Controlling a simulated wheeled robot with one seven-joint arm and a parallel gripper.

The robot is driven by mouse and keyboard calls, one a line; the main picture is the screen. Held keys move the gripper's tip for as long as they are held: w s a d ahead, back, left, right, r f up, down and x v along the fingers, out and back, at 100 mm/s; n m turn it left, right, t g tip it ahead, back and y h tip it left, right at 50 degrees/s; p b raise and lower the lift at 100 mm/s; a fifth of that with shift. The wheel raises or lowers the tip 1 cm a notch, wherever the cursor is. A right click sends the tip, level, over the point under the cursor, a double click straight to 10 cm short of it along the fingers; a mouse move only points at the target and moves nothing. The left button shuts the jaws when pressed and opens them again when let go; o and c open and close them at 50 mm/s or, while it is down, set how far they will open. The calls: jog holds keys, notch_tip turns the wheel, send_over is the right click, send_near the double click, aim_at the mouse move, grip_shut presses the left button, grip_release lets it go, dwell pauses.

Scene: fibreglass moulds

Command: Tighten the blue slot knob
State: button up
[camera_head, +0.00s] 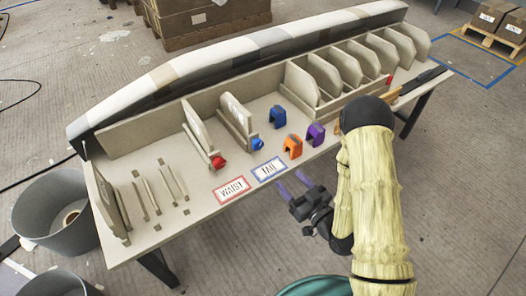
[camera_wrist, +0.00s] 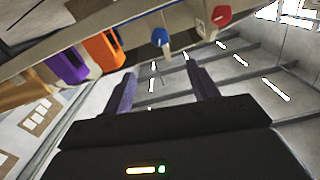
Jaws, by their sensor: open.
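The blue slot knob (camera_head: 257,144) is at the front end of a slot holding an upright panel (camera_head: 234,118), behind the blue-edged TAIL label (camera_head: 269,169). It also shows near the top middle of the wrist view (camera_wrist: 160,37). My gripper (camera_head: 292,182) is in front of the bench's front edge, apart from the knob. In the wrist view my gripper (camera_wrist: 164,88) has its two purple fingers spread with nothing between them, and the blue knob appears beyond them.
A red knob (camera_head: 217,161) is on the left slot, behind the WAIST label (camera_head: 232,190). Blue (camera_head: 277,116), orange (camera_head: 292,147) and purple (camera_head: 315,133) clips stand right of the blue knob. A long mould (camera_head: 240,62) lies along the back. Grey bins (camera_head: 40,215) stand left.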

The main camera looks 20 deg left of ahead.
jog(key=b, duration=1.3)
send_near(261, 146)
jog(key=b+x, duration=0.2)
jog(key=x, duration=0.6)
jog(key=shift+a, duration=0.25)
jog(key=c, duration=1)
jog(key=shift+r+m+p, duration=0.1)
jog(key=shift+m+p, duration=0.2)
jog(key=shift+m, duration=0.2)
jog(key=m+p, duration=0.2)
jog(key=m, duration=0.1)
jog(key=shift+w+d, duration=0.1)
jog(key=shift+m+p, duration=0.65)
jog(key=shift+m, duration=0.35)
